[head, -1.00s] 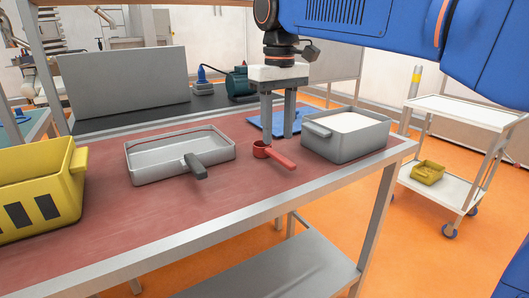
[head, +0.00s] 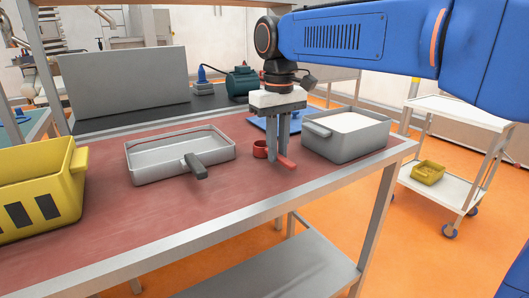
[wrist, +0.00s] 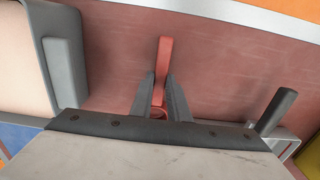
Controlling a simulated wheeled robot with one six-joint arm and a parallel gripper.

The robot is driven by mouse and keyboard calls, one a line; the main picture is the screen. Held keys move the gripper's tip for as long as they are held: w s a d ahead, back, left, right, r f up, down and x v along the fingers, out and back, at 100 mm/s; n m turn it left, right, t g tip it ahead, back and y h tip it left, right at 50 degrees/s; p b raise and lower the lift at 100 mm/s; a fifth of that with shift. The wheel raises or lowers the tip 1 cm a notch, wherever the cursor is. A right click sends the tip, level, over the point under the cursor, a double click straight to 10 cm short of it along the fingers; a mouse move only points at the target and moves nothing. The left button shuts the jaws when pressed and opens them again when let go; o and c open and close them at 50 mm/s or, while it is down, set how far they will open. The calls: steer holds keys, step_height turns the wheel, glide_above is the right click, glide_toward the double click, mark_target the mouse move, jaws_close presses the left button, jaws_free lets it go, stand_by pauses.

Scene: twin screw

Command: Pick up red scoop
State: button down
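The red scoop lies on the reddish tabletop (head: 110,215) between the two grey trays. In the head view its round cup (head: 260,149) is left of my fingers and its handle end (head: 287,164) sticks out to the right. My gripper (head: 277,167) points down, with one finger on each side of the handle. In the wrist view the red handle (wrist: 166,50) runs between the fingertips of my gripper (wrist: 161,78), which look closed against its sides. The cup is mostly hidden behind the gripper there. The scoop still looks to be on the table.
A grey bin of white material (head: 345,146) stands close right of my gripper. A shallow grey tray (head: 160,174) with a dark-handled tool (head: 196,167) is to the left. A yellow bin (head: 75,205) is at far left, a blue item (head: 258,122) behind.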

step_height(320, 180, up, 10)
stand_by(0.8)
stand_by(0.4)
